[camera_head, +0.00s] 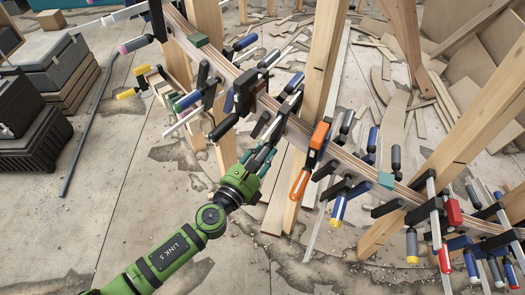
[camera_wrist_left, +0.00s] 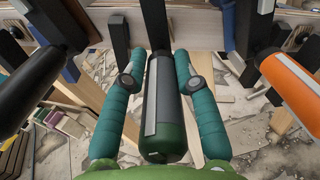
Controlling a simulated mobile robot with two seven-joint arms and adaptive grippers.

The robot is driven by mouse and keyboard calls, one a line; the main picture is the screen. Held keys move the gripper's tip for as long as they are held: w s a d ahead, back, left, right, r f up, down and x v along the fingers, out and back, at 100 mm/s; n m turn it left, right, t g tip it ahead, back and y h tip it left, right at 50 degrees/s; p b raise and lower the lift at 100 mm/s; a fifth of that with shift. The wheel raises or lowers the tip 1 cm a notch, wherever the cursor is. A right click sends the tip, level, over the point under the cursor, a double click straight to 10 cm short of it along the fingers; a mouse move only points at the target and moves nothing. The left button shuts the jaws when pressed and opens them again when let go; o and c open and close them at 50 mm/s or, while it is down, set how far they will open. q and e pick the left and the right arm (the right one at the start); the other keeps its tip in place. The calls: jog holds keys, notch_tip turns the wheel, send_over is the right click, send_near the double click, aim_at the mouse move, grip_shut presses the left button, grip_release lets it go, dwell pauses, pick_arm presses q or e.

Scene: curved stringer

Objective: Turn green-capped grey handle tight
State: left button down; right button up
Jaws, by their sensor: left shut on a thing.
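The green-capped grey handle (camera_wrist_left: 162,100) stands upright in the middle of the left wrist view, with its dark green cap (camera_wrist_left: 165,138) at the near end and a pale strip along its grey body. My left gripper (camera_wrist_left: 158,68) has its two teal fingers on either side of the handle and is shut on it. In the head view my left gripper (camera_head: 261,156) reaches up from below to the near side of the curved wooden stringer (camera_head: 290,118). The handle is mostly hidden by the fingers there. My right gripper is in neither view.
A black handle (camera_wrist_left: 38,88) stands close to the left of my fingers and an orange handle (camera_wrist_left: 290,82) to the right. The orange clamp (camera_head: 300,183) also shows in the head view. Several more clamps line the stringer. Wooden posts (camera_head: 326,60) hold it up. Scraps litter the floor behind.

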pick_arm(q)
jog(key=shift+w+r+m, duration=0.15)
jog(key=shift+r+m, duration=0.3)
jog(key=shift+m, duration=0.45)
jog(key=c, duration=1)
grip_release()
jog(key=shift+d, duration=0.1)
jog(key=shift+f, duration=0.15)
jog(key=shift+s+f, duration=0.1)
jog(key=shift+s, duration=0.1)
jog(key=v, duration=1.2)
